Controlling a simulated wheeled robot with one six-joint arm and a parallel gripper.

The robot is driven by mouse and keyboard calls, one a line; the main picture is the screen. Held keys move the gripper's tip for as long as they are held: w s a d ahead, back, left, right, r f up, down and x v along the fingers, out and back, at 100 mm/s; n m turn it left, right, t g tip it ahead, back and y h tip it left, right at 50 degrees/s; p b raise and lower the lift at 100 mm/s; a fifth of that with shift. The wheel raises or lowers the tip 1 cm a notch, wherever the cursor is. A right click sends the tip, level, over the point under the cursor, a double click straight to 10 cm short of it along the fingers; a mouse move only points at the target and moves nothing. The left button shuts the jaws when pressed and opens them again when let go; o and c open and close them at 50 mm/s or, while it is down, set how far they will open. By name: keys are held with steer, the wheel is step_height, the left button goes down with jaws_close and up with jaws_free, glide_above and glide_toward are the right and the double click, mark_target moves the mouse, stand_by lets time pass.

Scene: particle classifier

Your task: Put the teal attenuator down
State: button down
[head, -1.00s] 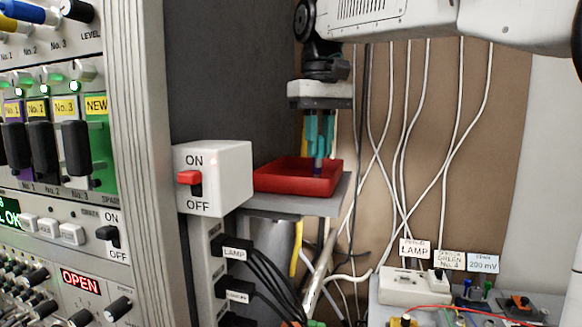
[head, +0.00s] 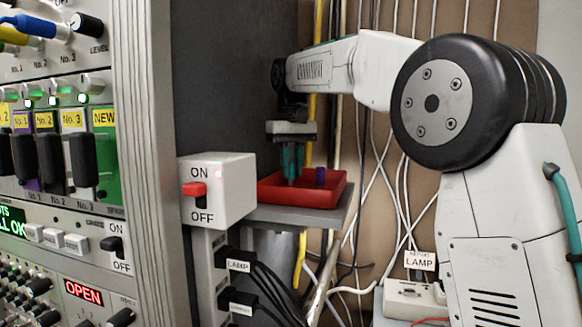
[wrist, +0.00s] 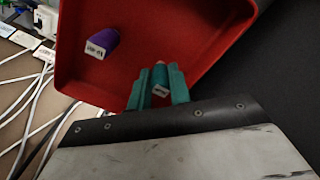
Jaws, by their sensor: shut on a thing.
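My gripper (head: 291,180) reaches down into the left part of the red tray (head: 300,199). In the wrist view my gripper (wrist: 158,88) has its teal fingers on both sides of the teal attenuator (wrist: 160,90), whose pale end faces the camera. The attenuator is inside the outline of the red tray (wrist: 210,22); whether it touches the tray floor I cannot tell. In the head view the similarly coloured fingers hide it. A purple attenuator (wrist: 103,43) is in the tray, apart from my gripper, and also shows in the head view (head: 320,176).
The tray sits on a grey shelf (head: 300,218). A white switch box (head: 232,190) with a red lever is close on the left, and a dark panel (head: 225,80) rises behind it. Pale cables hang at the back right.

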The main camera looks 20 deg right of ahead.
steer(key=shift+f, duration=0.3)
steer(key=shift+f, duration=0.15)
steer(key=c, duration=1.3)
jaws_free()
